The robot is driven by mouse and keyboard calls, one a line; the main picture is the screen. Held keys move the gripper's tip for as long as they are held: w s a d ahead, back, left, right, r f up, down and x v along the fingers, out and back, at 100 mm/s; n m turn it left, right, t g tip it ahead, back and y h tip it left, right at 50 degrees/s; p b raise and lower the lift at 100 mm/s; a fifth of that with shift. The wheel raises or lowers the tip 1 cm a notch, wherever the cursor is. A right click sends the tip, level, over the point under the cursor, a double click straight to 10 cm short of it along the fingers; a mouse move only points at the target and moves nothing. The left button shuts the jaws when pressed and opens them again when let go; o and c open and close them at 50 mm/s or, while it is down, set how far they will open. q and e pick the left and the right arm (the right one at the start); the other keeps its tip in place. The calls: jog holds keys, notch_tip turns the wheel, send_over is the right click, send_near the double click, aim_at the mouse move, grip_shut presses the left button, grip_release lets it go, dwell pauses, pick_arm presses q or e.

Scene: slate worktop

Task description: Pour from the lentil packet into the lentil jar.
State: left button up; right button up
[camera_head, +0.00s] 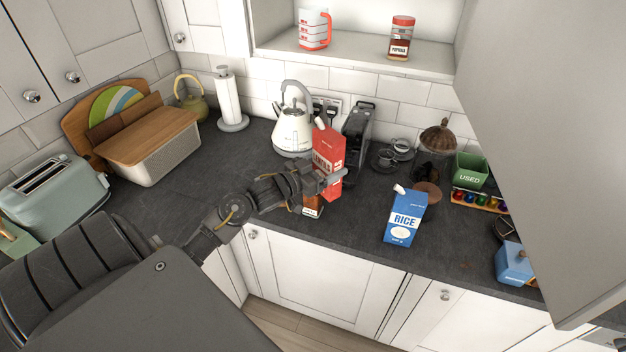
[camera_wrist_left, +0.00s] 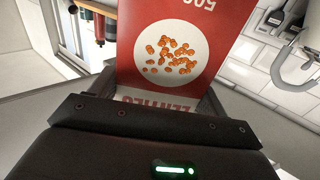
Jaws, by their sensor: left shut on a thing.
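The red lentil packet (camera_head: 330,150) is near the middle of the head view, roughly upright, with a small pale spout at its top. My left gripper (camera_head: 326,180) is shut on it low down. In the left wrist view the packet (camera_wrist_left: 180,52) fills the space between the fingers (camera_wrist_left: 165,105), showing a white disc with orange lentils. I cannot tell whether its base touches the worktop. A small jar with a pale label (camera_head: 313,207) stands just below the gripper, partly hidden by it; I cannot read its label. My right gripper is not in view.
A blue rice packet (camera_head: 405,219) stands to the right on the slate worktop (camera_head: 355,224). A white kettle (camera_head: 293,133) and a black toaster-like appliance (camera_head: 357,130) stand behind. A green box (camera_head: 470,170) and spice pots are farther right. A cabinet door juts in at right.

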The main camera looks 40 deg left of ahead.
aim_at(328, 197)
pick_arm(q)
jog(key=shift+a, duration=0.2)
jog(key=shift+d, duration=0.15)
jog(key=shift+s+d+f+n, duration=0.1)
jog(key=shift+d+f+n, duration=0.25)
jog(key=shift+f+n, duration=0.15)
jog(key=shift+s+d+f+n, duration=0.1)
jog(key=shift+d+f+n, duration=0.3)
jog(key=shift+f, duration=0.2)
jog(key=f+n, duration=0.1)
jog(key=f, duration=0.1)
jog(key=d+f+n, duration=0.1)
jog(key=f, duration=0.2)
jog(key=shift+s+d, duration=0.1)
jog(key=shift+s+d+f+n+b, duration=0.1)
jog(key=shift+d+f+n+b, duration=0.25)
jog(key=shift+f+n+b, duration=0.4)
jog(key=shift+s+d+f+n, duration=0.15)
jog(key=shift+d+n, duration=0.1)
jog(key=shift+n, duration=0.75)
jog(key=shift+d+f+n, duration=0.15)
jog(key=shift+d+n, duration=0.15)
jog(key=shift+n, duration=0.75)
jog(key=shift+s+d+f+n, duration=0.15)
jog(key=shift+d+n, duration=0.1)
jog(key=shift+n, duration=0.75)
